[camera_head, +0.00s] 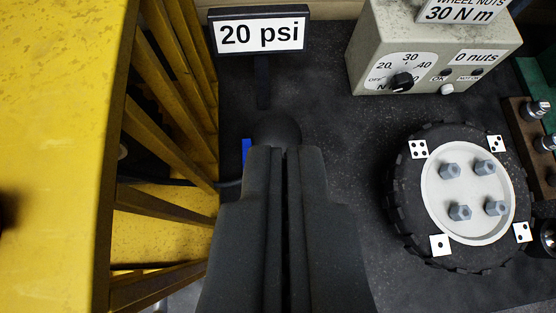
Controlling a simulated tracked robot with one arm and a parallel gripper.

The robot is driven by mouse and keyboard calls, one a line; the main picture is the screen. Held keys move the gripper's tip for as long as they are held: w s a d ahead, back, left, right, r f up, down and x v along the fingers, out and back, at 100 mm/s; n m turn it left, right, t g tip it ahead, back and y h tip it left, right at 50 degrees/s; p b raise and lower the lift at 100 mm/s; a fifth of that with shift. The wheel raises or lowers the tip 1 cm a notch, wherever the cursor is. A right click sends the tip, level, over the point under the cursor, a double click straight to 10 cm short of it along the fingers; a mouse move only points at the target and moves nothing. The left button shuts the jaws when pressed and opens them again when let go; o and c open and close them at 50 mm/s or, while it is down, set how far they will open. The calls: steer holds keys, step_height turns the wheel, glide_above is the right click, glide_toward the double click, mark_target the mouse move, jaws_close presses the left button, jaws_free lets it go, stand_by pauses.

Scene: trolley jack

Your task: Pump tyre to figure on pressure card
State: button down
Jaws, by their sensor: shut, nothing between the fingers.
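The pressure card (260,36) stands upright at the top left of centre and reads 20 psi. The tyre (403,213) lies flat at the right, around a pale wheel disc (474,236) with several grey nuts or studs. White tags with black dots sit around its rim. My gripper (284,150) is shut and empty, left of the tyre and below the card. A dark rounded knob (277,129) shows just beyond my fingertips; my fingers hide its lower part, and I cannot tell whether they touch it. No pump gauge is clearly visible.
A large yellow frame (75,110) with slanting bars fills the left side. A grey box (380,45) with a dial and a "0 nuts" display stands at the top right, under a "WHEEL NUTS 30 N m" card (462,11). A socket rack (525,125) is at the right edge. A small blue part (246,150) lies left of my fingertips.

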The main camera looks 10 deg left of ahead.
step_height(320, 180, down, 7)
steer(key=w+g+p, duration=0.1)
steer(key=w+p, duration=0.1)
steer(key=shift+w+d+n+g+y, duration=0.25)
steer(key=shift+w+n+g+y, duration=0.05)
steer(key=shift+n+g+y, duration=0.1)
steer(key=shift+r, duration=0.1)
steer(key=p, duration=0.3)
glide_above(276, 127)
steer(key=s, duration=0.3)
steer(key=f, duration=0.4)
steer(key=d+f, duration=0.1)
steer(key=f, duration=0.1)
steer(key=shift+w+f, duration=0.15)
steer(key=shift+f, duration=0.25)
step_height(276, 127, down, 3)
steer(key=shift+w+a+p, duration=0.1)
steer(key=shift+w+p, duration=0.05)
steer(key=shift+p, duration=0.2)
steer(key=shift+f, duration=0.65)
steer(key=shift+f, duration=0.1)
